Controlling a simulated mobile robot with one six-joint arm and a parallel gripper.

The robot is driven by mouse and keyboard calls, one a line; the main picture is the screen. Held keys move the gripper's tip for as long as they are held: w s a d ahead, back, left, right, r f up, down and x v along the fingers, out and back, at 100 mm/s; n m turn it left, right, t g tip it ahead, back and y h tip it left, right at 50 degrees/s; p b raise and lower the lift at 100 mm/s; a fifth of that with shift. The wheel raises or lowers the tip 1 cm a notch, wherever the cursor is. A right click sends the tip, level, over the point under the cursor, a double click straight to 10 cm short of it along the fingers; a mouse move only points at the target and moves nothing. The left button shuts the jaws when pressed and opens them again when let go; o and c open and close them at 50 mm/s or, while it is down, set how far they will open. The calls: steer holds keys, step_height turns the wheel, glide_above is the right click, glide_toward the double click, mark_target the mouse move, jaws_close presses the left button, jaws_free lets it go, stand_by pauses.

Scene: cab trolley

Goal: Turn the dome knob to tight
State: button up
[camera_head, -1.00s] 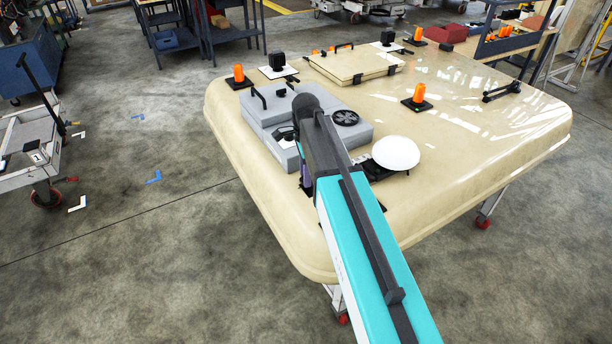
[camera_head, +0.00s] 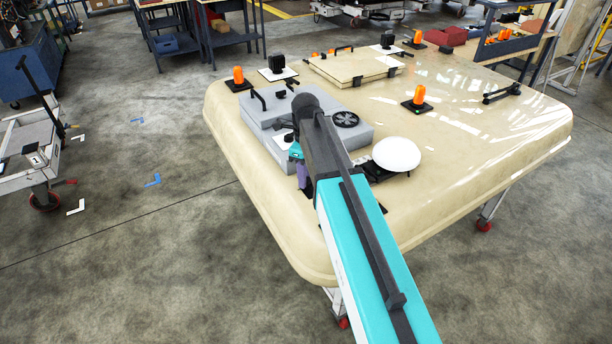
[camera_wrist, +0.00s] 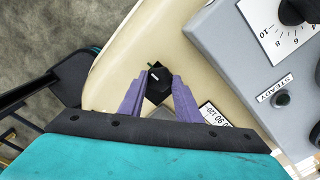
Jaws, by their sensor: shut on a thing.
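A small black knob (camera_wrist: 157,82) with a short pale mark stands between my purple fingertips in the wrist view. I take it for the dome knob. My gripper (camera_wrist: 158,77) is shut on it. A white scale plate (camera_wrist: 212,115) with numbers lies beside it, partly hidden by my right finger and wrist. In the head view my gripper (camera_head: 303,175) shows as a bit of purple at the near-left edge of the roof. My arm hides the knob there. The white dome (camera_head: 397,154) sits on a black mount to the right of my arm.
A grey box (camera_wrist: 234,70) with a dial (camera_wrist: 281,20) and a "STEADY" label is close on the right in the wrist view. The beige roof (camera_head: 480,150) carries orange beacons (camera_head: 417,97) and a hatch (camera_head: 355,68). Floor at left is mostly clear.

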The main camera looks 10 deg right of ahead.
steer(key=shift+w+r, duration=0.1)
steer(key=o, duration=1.1)
steer(key=shift+c, duration=0.2)
step_height(320, 180, up, 14)
steer(key=b, duration=0.4)
steer(key=shift+f, duration=0.2)
stand_by(0.5)
